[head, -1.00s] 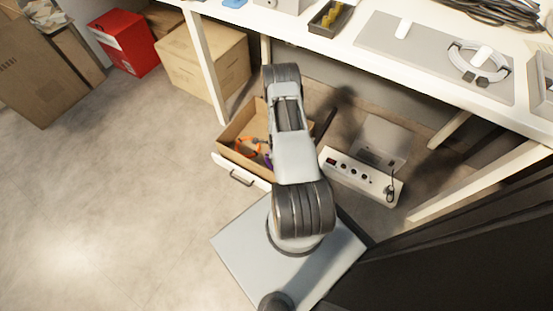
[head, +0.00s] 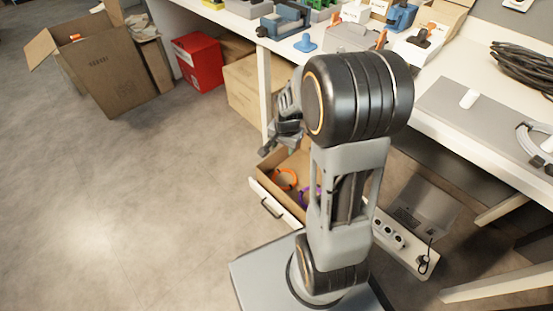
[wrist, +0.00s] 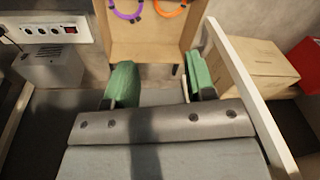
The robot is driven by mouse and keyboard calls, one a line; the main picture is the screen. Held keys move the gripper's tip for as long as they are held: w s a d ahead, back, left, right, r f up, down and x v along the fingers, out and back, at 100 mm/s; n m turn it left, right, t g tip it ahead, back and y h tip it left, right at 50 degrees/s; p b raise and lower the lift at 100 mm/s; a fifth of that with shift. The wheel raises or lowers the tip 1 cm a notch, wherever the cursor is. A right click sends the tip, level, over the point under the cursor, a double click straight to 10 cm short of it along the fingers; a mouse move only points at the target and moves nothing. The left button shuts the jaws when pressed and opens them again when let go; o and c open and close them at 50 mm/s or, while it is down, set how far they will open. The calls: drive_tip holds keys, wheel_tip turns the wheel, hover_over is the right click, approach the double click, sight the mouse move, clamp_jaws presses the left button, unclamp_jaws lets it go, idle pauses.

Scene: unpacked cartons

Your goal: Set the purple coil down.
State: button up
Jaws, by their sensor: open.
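The purple coil (head: 306,195) lies in the open drawer (head: 262,191) under the workbench, partly hidden behind my arm in the head view. It also shows at the top edge of the wrist view (wrist: 127,14), cut off by the frame. An orange coil (head: 285,179) lies beside it in the same drawer. My gripper (head: 278,140) is above the far left side of the drawer in the head view. In the wrist view its green-padded fingers (wrist: 161,75) are spread apart with nothing between them, clear of both coils.
A white power strip (head: 405,245) stands right of the drawer. A cardboard box (head: 245,92) and red box (head: 197,62) stand beyond the bench leg (head: 264,95). The bench top holds tools and cables.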

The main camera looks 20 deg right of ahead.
drive_tip(key=s+a+r+n+t, duration=0.1)
drive_tip(key=s+a+r+n, duration=0.7)
drive_tip(key=s+r+n, duration=0.2)
drive_tip(key=shift+s+a+r+n, duration=0.15)
drive_tip(key=shift+s+r+n, duration=0.3)
drive_tip(key=shift+s, duration=0.7)
drive_tip(key=shift+s+r, duration=0.1)
